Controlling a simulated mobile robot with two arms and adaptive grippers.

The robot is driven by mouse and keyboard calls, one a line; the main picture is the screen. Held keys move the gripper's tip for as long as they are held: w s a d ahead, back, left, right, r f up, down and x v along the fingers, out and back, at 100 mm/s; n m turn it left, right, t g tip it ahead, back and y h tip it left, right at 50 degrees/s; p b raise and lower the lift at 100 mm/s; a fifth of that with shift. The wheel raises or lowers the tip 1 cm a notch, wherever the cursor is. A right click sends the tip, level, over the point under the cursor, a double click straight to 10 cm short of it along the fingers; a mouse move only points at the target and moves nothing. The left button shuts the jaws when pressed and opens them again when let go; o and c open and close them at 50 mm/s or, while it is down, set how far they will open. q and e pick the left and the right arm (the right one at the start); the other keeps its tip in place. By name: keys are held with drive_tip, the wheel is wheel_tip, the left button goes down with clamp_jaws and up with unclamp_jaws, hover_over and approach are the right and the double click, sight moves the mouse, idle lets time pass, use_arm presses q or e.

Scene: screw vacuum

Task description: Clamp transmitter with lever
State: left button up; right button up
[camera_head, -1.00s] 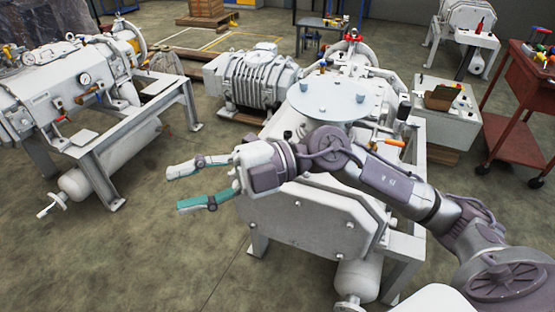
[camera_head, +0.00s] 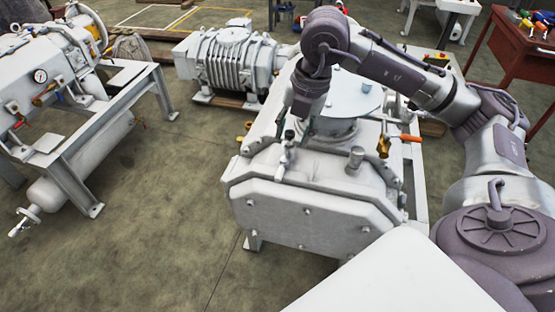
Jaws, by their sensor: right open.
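My right gripper (camera_head: 285,155) points down over the front of the white vacuum machine (camera_head: 305,212). Its slim fingers are seen nearly edge-on against the pale casing, with no object visible between them. I cannot tell whether they touch the casing. A brass valve (camera_head: 384,146) with an orange lever (camera_head: 408,138) sits on the machine's right side, to the right of the gripper. A short grey cylinder (camera_head: 357,157) stands on the casing between them. I cannot identify the transmitter for certain. My right arm hides part of the machine's round top plate (camera_head: 350,100). My left gripper is out of view.
A second white machine on a stand (camera_head: 100,130) is at the left, with a gauge (camera_head: 40,76). A ribbed pump (camera_head: 228,65) stands behind. A red tool cart (camera_head: 510,50) is at the upper right. The floor (camera_head: 150,230) at the lower left is clear.

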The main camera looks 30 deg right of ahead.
sight(281, 170)
drive_tip(key=f, duration=0.3)
drive_tip(key=w+f, duration=0.1)
drive_tip(key=f, duration=0.2)
drive_tip(key=a+f, duration=0.1)
drive_tip(key=f, duration=0.3)
drive_tip(key=shift+w+a+p, duration=0.1)
drive_tip(key=shift+w+p, duration=0.2)
drive_tip(key=shift+p, duration=0.05)
drive_tip(key=shift+f, duration=0.3)
drive_tip(key=shift+w+f, duration=0.1)
drive_tip(key=shift+f, duration=0.3)
drive_tip(key=shift+a, duration=0.1)
drive_tip(key=shift+c, duration=0.4)
clamp_jaws()
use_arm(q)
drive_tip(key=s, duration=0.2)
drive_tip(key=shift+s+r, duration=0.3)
